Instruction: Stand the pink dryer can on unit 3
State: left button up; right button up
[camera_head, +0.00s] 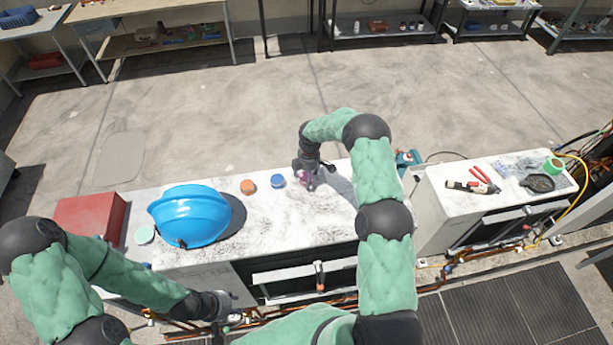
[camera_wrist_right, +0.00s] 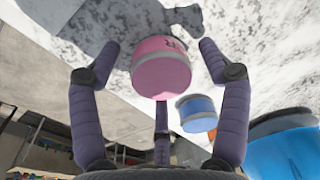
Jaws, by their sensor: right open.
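The pink can (camera_wrist_right: 161,72) stands on the white, scuffed top of the middle unit (camera_head: 262,227). In the head view it is mostly hidden by my right gripper (camera_head: 307,180). In the right wrist view my right gripper's purple fingers (camera_wrist_right: 160,88) are open on both sides of the can, with gaps visible. A second unit (camera_head: 440,203) stands to the right, across a gap. No unit number is legible. My left gripper (camera_head: 232,306) is low in front of the middle unit; its finger opening is unclear.
A blue can (camera_head: 277,181), an orange can (camera_head: 247,187) and a blue helmet (camera_head: 192,215) stand left of the right gripper. The right unit bears red pliers (camera_head: 484,180), a green roll (camera_head: 553,166) and a dark tray (camera_head: 540,183). Its front left top is clear.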

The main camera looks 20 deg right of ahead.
jog(key=shift+r, duration=0.2)
jog(key=shift+w+d+r, duration=0.1)
jog(key=shift+w+r, duration=0.05)
jog(key=shift+r, duration=0.2)
notch_tip(320, 180, up, 11)
jog(key=b, duration=0.2)
jog(key=shift+d+b, duration=0.35)
jog(key=shift+b, duration=0.05)
